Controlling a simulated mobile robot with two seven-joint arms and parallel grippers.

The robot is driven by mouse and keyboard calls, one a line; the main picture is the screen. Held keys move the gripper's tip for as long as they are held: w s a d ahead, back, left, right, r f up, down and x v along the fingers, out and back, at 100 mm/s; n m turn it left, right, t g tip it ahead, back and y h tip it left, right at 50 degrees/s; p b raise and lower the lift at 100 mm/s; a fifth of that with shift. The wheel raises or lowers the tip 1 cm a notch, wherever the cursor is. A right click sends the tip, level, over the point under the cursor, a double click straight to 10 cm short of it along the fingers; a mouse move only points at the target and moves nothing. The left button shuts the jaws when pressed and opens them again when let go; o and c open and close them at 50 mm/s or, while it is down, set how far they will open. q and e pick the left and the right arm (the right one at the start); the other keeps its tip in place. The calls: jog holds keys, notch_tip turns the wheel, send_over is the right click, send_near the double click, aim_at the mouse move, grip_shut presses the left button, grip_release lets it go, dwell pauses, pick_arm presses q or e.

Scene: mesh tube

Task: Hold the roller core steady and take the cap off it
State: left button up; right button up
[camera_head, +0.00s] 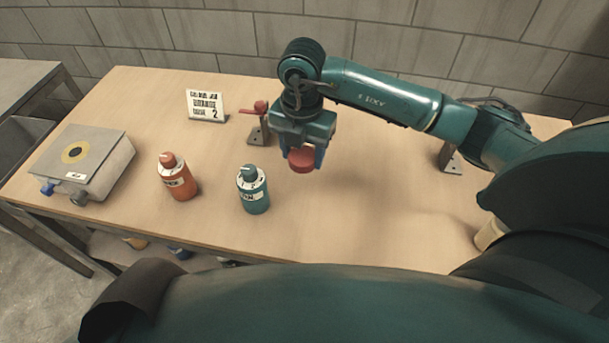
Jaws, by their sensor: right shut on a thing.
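My right gripper (304,156) points down above the middle of the table. It is shut on a red round cap (302,163), which shows below the fingers. A pale beige cylinder end (489,233), which may be the roller core, shows at the right beside my arm. Most of it is hidden behind my arm, so I cannot tell whether anything holds it. My left gripper is not in view.
The wooden table (350,225) is clear below the cap. An orange bottle (177,178), a teal bottle (253,190) and a grey box (85,160) stand left. A sign (206,105), a red-handled bracket (259,125) and another bracket (450,160) stand towards the back.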

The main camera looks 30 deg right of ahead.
aim_at(303, 188)
notch_tip(303, 188, down, 9)
jog(key=shift+r, duration=0.1)
dwell(0.3)
jog(key=shift+f, duration=0.25)
jog(key=o, duration=1.1)
jog(key=shift+c, duration=0.2)
jog(key=shift+r, duration=0.1)
notch_tip(303, 188, up, 12)
jog(key=shift+r, duration=0.15)
